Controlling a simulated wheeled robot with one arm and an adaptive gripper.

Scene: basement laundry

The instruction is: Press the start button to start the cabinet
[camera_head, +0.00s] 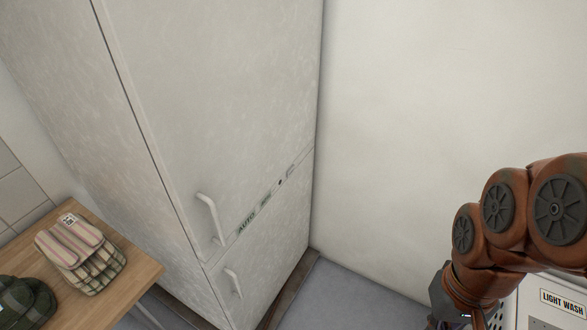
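The tall white cabinet (215,90) stands in the left and middle of the head view, with its doors shut. It has an upper handle (212,217) and a lower handle (234,283). A narrow control strip between the two doors carries an AUTO label (247,224), a greenish panel (266,198) and a small dark round spot (280,182). I cannot tell which mark is the start button. My gripper (440,300) shows only in part as a dark shape at the lower right, well apart from the cabinet. Its fingers are not clear.
A wooden table (140,270) at the lower left bears a stack of striped folded cloth (78,250) and a dark green folded item (25,305). A white unit marked LIGHT WASH (525,310) is at the lower right. Grey floor (345,295) lies open between.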

